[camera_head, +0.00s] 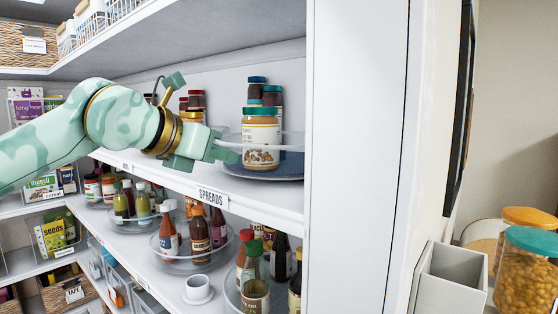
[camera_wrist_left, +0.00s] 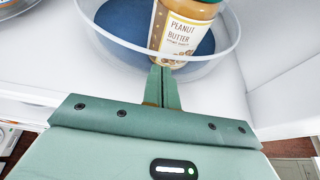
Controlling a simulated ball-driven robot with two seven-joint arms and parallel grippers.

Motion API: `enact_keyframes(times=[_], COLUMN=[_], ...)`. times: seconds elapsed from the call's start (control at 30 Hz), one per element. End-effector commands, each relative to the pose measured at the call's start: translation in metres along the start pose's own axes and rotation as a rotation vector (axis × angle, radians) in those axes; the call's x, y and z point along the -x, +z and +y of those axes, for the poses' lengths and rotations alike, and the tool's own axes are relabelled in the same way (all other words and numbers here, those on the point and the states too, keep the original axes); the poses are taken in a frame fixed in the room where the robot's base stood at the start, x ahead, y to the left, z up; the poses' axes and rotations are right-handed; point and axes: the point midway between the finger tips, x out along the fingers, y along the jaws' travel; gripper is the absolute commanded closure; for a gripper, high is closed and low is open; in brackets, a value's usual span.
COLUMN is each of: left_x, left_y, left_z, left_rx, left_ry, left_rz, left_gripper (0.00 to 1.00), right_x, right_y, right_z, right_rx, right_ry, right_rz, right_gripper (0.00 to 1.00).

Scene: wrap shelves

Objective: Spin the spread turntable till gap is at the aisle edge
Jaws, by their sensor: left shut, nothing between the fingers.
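The spread turntable (camera_head: 288,172) stands on the shelf above the SPREADS label (camera_head: 213,197). It has a blue base and a clear rim, and its blue floor also shows in the left wrist view (camera_wrist_left: 128,20). A peanut butter jar (camera_head: 261,145) with a green lid stands upright at its front; its label also shows in the left wrist view (camera_wrist_left: 182,32). Several dark jars (camera_head: 265,92) stand behind it. My left gripper (camera_head: 234,155) is shut and empty, its fingertips (camera_wrist_left: 161,72) at the rim just in front of the peanut butter jar. Whether they touch the rim is unclear. My right gripper is out of view.
A white upright panel (camera_head: 355,150) closes the shelf's right side. Lower shelves hold clear turntables with sauce bottles (camera_head: 200,235) and a small white cup (camera_head: 198,289). Jars with orange and teal lids (camera_head: 528,270) stand at far right.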

Motion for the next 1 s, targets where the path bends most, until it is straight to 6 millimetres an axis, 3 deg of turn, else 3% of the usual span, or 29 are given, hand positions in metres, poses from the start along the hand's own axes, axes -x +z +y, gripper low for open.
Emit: enact_keyframes(times=[0.47, 1.0], left_x=[-0.001, -0.003], left_y=[0.000, 0.001], left_z=[-0.023, -0.029], left_rx=[-0.002, -0.001], left_ry=[-0.001, 0.000], left_rz=[-0.002, -0.002], left_gripper=[1.00, 1.00], right_x=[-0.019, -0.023], right_y=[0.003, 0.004], right_z=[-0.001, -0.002], right_rx=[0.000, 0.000], right_ry=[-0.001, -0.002], right_rz=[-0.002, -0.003], right_gripper=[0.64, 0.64])
